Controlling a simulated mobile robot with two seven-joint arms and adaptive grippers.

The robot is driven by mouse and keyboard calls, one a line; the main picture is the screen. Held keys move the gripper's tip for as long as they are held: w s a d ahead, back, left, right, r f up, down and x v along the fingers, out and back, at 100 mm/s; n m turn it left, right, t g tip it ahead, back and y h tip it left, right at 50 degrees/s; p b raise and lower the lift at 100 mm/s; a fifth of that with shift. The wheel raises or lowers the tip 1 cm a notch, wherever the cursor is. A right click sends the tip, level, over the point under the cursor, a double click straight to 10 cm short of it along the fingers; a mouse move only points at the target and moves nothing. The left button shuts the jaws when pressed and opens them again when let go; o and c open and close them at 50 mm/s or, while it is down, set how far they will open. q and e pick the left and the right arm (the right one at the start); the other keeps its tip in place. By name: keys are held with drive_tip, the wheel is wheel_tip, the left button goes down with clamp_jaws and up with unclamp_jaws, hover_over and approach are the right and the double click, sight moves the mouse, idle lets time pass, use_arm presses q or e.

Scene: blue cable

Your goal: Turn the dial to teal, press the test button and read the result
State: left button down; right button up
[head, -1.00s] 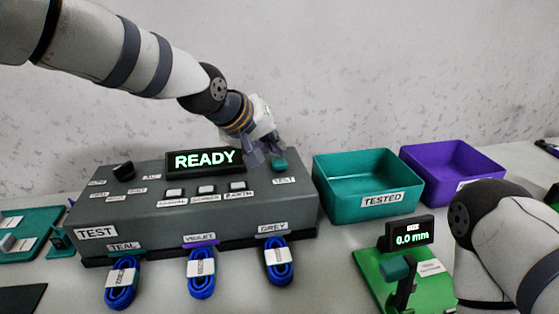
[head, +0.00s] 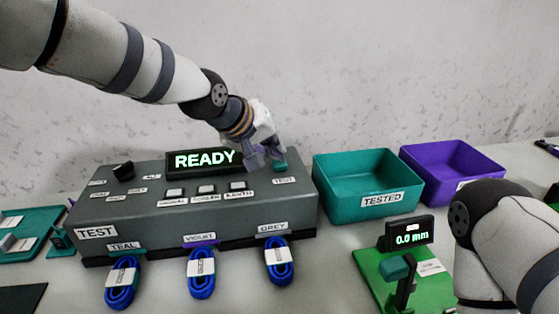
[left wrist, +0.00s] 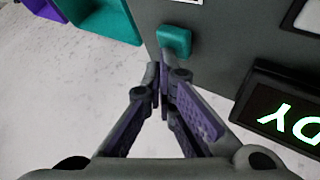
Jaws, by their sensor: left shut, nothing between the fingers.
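The grey test box (head: 160,222) stands on the table with a black dial (head: 123,171) at its top left. Its display (head: 205,160) reads READY in green. The teal test button (head: 281,166) sits at the top right, and also shows in the left wrist view (left wrist: 174,41). My left gripper (head: 266,163) is shut and empty, just left of the button in the head view. In the left wrist view its fingertips (left wrist: 163,62) are close to the button; whether they touch it I cannot tell. My right gripper is out of view; only my right arm shows.
Blue cable coils lie before the box under the labels TEAL (head: 122,283), VIOLET (head: 201,273) and GREY (head: 278,262). A teal TESTED bin (head: 345,205) and a purple bin (head: 425,172) stand to the right. A green gauge (head: 365,265) reads 0.0 mm.

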use_arm(q)
drive_tip(key=shift+f, duration=0.25)
idle(0.3)
drive_tip(key=shift+r, duration=1)
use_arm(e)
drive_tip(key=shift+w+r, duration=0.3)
use_arm(q)
drive_tip(key=shift+r+p, duration=0.55)
drive_tip(key=shift+r, duration=2)
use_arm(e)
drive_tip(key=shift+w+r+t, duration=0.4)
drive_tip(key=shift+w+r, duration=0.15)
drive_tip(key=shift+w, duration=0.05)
